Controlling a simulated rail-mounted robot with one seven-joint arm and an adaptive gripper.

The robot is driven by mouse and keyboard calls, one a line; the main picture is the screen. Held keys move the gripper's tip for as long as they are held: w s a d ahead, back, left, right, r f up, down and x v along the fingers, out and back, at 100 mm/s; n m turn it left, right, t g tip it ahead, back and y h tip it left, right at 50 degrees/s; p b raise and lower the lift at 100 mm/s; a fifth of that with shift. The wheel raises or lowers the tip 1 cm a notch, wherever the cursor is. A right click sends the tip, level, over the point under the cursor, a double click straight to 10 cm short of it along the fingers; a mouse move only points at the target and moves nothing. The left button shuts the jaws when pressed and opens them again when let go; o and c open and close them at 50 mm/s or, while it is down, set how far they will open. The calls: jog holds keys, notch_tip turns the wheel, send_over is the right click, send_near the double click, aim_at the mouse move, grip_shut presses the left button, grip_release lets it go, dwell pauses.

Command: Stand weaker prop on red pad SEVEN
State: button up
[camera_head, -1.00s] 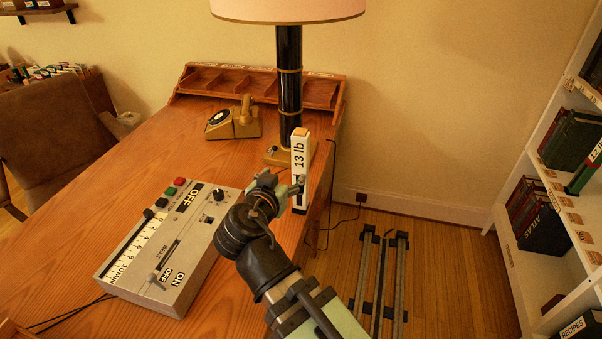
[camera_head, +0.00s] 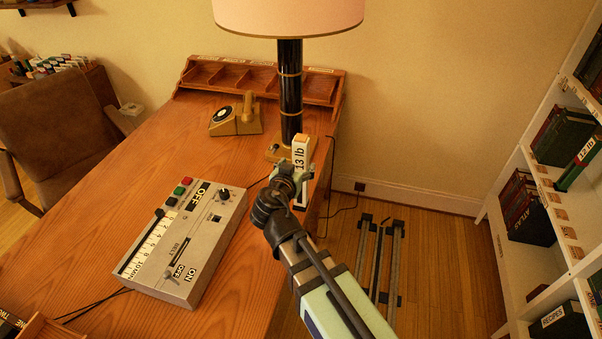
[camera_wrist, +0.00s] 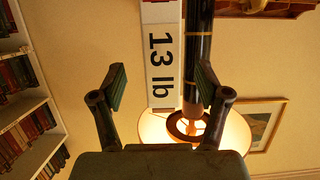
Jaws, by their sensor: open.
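A tall white prop marked 13 lb (camera_head: 300,153), with an orange top, stands upright on the desk beside the lamp base. In the wrist view the white prop (camera_wrist: 162,55) shows between my fingers. My gripper (camera_head: 301,177) is open at the prop, and its two fingers (camera_wrist: 161,88) are spread to either side with gaps. Part of the prop is hidden behind my gripper in the head view. A green item with a white 12 lb label (camera_head: 586,151) is on the right-hand shelf. I cannot make out a red pad marked SEVEN.
The black lamp column (camera_head: 290,92) stands close behind the prop. A telephone (camera_head: 236,118) and a grey control box (camera_head: 185,240) are on the desk (camera_head: 110,215). The desk's right edge is close to my gripper. A white bookcase (camera_head: 490,215) stands at the right.

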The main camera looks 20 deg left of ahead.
aim_at(299, 161)
jog(key=shift+p+x, duration=1.4)
jog(key=shift+x, duration=1.25)
jog(key=shift+w+a, duration=0.1)
jog(key=shift+w, duration=0.1)
grip_shut()
